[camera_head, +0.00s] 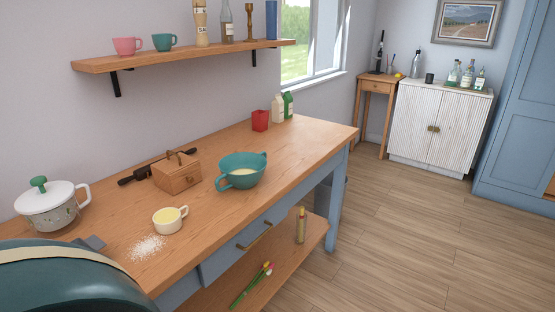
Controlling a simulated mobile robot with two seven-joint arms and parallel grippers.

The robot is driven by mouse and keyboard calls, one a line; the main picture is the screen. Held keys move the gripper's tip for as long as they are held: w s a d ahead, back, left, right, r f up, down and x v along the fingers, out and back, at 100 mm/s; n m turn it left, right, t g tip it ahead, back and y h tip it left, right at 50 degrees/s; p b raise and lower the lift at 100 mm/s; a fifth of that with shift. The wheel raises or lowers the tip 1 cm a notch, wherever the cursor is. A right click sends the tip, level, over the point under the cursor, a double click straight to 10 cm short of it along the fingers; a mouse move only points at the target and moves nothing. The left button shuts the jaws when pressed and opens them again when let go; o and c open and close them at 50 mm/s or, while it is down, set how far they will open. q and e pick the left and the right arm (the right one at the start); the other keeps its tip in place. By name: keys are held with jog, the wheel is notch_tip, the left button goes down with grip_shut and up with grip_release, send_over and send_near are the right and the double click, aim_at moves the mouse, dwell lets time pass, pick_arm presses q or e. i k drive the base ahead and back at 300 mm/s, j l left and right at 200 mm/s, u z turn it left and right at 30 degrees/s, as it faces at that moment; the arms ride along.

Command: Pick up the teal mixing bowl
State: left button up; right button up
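The teal mixing bowl (247,182) stands upright on the wooden worktop, near its front edge and right of the middle. It has a loop handle on its left side and a spout at its right rim. Something pale yellow lies inside it. Nothing covers the bowl from this view. Neither of my grippers is in view.
On the worktop (221,218) are a wooden box (177,175) left of the bowl, a cream cup (168,221), spilled white powder, a lidded pot (52,207) and a red container (260,121). A large dark teal rounded shape (70,285) fills the lower left corner.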

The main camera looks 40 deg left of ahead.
aim_at(242, 171)
jog(key=i+u, duration=0.2)
jog(key=i, duration=0.3)
jog(key=i+l+u, duration=0.15)
jog(key=i, duration=0.35)
jog(key=i+l+u, duration=0.2)
jog(key=i, duration=0.3)
jog(key=i+l+u, duration=0.15)
jog(key=u, duration=0.2)
jog(key=i+l+u, duration=0.55)
jog(key=u, duration=0.2)
